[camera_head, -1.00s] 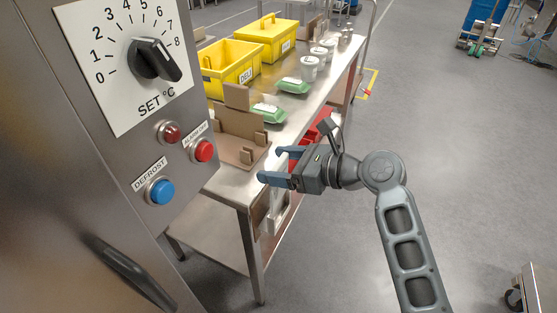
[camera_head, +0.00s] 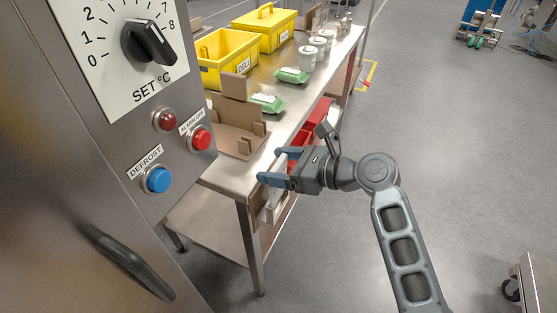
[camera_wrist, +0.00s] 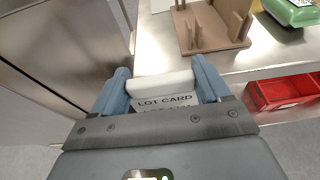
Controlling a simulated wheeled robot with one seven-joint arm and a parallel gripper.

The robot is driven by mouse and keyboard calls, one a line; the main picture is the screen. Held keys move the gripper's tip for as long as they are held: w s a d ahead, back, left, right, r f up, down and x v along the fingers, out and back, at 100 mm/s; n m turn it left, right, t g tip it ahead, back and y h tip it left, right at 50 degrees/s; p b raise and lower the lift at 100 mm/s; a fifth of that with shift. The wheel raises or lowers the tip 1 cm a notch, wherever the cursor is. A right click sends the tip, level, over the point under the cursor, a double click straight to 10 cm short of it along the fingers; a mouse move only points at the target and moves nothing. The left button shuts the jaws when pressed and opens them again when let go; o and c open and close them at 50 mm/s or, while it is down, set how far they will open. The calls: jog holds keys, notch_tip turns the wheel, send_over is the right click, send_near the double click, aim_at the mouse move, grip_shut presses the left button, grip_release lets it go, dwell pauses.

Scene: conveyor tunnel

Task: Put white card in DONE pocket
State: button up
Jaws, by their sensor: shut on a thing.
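My gripper (camera_head: 272,166) is held out beside the near end of the steel table, with its two blue fingers apart. In the wrist view my gripper (camera_wrist: 162,82) is shut on the white card (camera_wrist: 165,102), which reads "LOT CARD" and has a thick white bar (camera_wrist: 160,84) across its far edge. The lower part of the card is hidden by the gripper body. In the head view I cannot make out the card. A brown panel and a pale holder (camera_head: 275,205) show below the table edge, partly behind the gripper. I see no readable DONE label.
A steel cabinet with a dial (camera_head: 150,42) and buttons stands close on the left. The steel table (camera_head: 232,178) carries a brown cardboard stand (camera_head: 235,138), green packs (camera_head: 292,75), yellow bins (camera_head: 225,75) and white cups. Red bins (camera_head: 318,115) sit at its side.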

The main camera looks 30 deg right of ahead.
jog(key=b, duration=0.2)
send_over(278, 199)
jog(key=shift+w+d+f, duration=0.1)
jog(key=shift+w+f, duration=0.05)
jog(key=shift+f, duration=1.05)
jog(key=shift+w+d+f, duration=0.1)
jog(key=shift+w+f, duration=0.05)
jog(key=shift+f, duration=1)
jog(key=o, duration=1.6)
jog(key=shift+r, duration=0.1)
jog(key=shift+o, duration=0.2)
jog(key=v, duration=0.8)
jog(key=shift+w, duration=0.1)
